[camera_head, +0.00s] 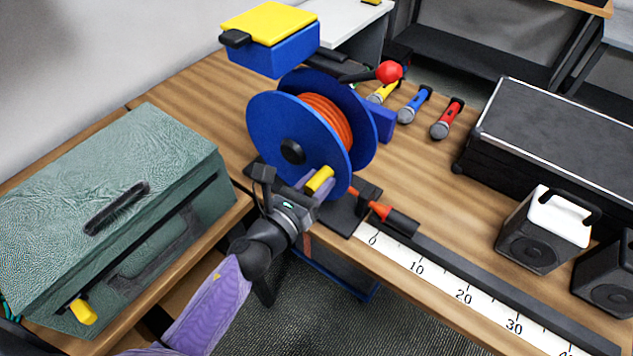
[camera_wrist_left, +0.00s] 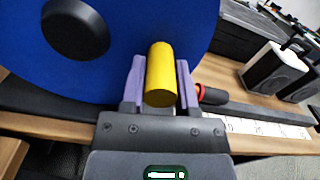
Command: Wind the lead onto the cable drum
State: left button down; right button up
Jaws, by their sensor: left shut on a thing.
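The blue cable drum (camera_head: 270,125) stands on a dark base at the table's front edge, with orange lead (camera_head: 328,122) wound between its flanges. It fills the upper left of the left wrist view (camera_wrist_left: 150,25). A yellow cylindrical grip (camera_head: 320,180) is at the near flange's lower edge. My left gripper (camera_head: 316,187) is shut on this grip, its purple fingers on either side in the left wrist view (camera_wrist_left: 160,85). An orange piece (camera_head: 378,209) with a black end (camera_head: 401,222) lies by the base. My right gripper is not in view.
A black rail with a white scale (camera_head: 465,290) runs along the front edge. A green case (camera_head: 120,190) is at left, a yellow-and-blue box (camera_head: 270,38) behind the drum.

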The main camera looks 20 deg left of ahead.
pick_arm(q)
jog(key=shift+c, duration=1.8)
grip_release()
jog(key=shift+s, duration=0.1)
jog(key=b+v, duration=0.1)
jog(key=v, duration=0.8)
jog(key=shift+s+a, duration=0.15)
jog(key=shift+s, duration=0.2)
